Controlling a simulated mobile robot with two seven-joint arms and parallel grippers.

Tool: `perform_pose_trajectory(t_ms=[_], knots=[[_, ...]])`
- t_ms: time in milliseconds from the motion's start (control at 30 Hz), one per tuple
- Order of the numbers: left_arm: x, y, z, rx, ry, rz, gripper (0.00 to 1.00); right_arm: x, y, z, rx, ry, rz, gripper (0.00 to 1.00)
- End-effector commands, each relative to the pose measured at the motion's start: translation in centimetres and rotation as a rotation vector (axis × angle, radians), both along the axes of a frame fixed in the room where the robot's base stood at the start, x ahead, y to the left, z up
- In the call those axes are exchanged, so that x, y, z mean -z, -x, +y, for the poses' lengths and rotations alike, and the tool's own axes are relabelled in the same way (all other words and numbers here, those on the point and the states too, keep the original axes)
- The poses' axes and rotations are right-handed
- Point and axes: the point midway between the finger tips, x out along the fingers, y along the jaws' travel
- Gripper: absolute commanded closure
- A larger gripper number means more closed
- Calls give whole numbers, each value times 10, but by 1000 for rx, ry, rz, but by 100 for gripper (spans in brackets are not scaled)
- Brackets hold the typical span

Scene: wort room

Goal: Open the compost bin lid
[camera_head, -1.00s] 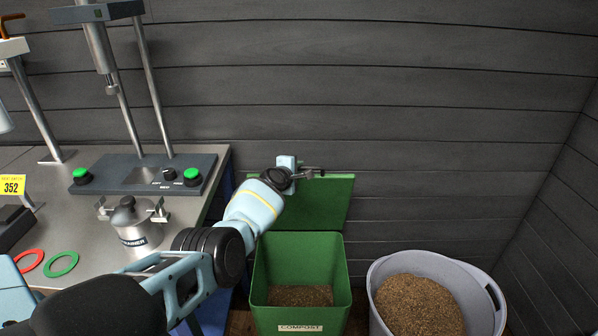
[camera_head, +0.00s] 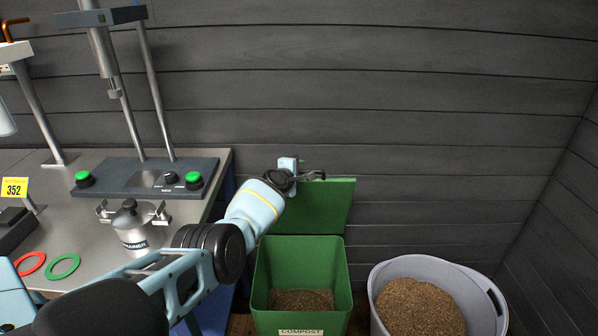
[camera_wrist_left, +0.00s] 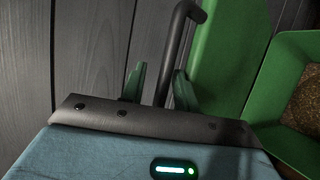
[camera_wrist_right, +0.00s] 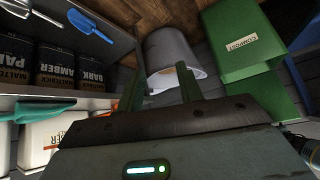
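The green compost bin (camera_head: 261,285) stands beside the bench, its mouth open and brown matter inside. Its green lid (camera_head: 322,208) is raised, standing up behind the mouth near the wall. My left gripper (camera_head: 312,177) is at the lid's top edge. In the left wrist view, the dark bar handle (camera_wrist_left: 166,60) passes between the fingers of the left gripper (camera_wrist_left: 158,78), which are apart with a gap visible beside the bar. The lid (camera_wrist_left: 225,60) is to their right. My right gripper (camera_wrist_right: 160,85) is open and empty; the bin also shows in its view (camera_wrist_right: 238,50).
A grey tub (camera_head: 377,272) of brown grain stands right of the bin. The dark plank wall (camera_head: 430,130) is close behind the lid.

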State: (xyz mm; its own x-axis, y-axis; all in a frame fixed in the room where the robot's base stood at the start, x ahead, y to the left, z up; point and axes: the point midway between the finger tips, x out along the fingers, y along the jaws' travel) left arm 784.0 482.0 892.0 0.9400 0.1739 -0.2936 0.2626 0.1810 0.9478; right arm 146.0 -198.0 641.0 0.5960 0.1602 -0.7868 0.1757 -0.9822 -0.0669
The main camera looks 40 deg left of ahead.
Motion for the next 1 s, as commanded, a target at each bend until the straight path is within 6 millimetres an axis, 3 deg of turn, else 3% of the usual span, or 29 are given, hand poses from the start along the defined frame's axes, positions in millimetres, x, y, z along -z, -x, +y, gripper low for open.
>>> perform_pose_trajectory(t_ms=[267, 1000], knots=[[4, 5, -2, 2, 2, 9, 66, -5, -4, 0, 0, 0, -9, 64], [-35, 65, -11, -4, -5, -18, 66, -83, -56, -9, -10, 19, -173, 64]])
